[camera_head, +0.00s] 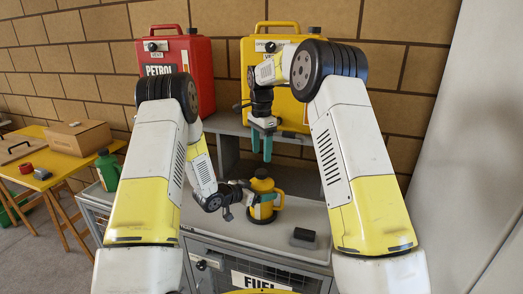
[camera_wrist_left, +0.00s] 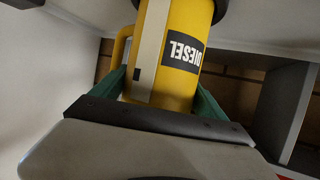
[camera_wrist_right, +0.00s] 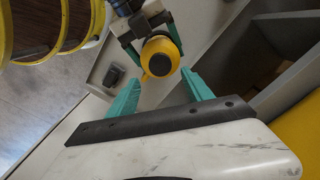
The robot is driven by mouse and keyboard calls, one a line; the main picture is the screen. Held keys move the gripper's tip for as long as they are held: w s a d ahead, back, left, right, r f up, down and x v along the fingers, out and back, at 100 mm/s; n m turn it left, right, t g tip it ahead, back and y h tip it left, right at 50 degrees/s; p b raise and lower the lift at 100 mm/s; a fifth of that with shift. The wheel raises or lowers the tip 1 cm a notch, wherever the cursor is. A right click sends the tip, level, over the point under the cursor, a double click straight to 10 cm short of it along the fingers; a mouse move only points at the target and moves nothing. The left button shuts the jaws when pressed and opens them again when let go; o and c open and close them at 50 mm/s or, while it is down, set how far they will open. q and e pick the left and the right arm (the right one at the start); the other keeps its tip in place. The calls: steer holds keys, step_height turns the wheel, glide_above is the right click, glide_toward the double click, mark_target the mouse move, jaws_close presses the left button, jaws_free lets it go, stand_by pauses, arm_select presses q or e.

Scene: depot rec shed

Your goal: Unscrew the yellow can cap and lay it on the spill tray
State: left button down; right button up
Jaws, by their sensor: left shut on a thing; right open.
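A small yellow can (camera_head: 263,188) stands on the grey bench, upright as far as I can tell. The left wrist view shows its DIESEL label on the yellow body (camera_wrist_left: 172,62). My left gripper (camera_head: 252,199) is shut around its body from the left, with green fingers on both sides. My right gripper (camera_head: 266,147) is open and empty, pointing down above the can. The right wrist view shows the can's rounded yellow top (camera_wrist_right: 160,56) beyond the spread fingers; I cannot clearly separate the cap from the body there. I cannot make out a distinct spill tray.
A red PETROL can (camera_head: 197,62) and a large yellow can (camera_head: 290,112) stand behind on a raised grey shelf. A dark block (camera_head: 303,238) lies on the bench at front right. A green bottle (camera_head: 107,171) stands left. A yellow table (camera_head: 60,170) holds a carton (camera_head: 80,138).

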mark_target(261, 172)
steer(key=m, duration=1.3)
steer(key=shift+m, duration=0.4)
steer(key=shift+f+m, duration=0.3)
steer(key=shift+f, duration=0.1)
step_height(261, 172, down, 7)
steer(key=shift+f, duration=0.1)
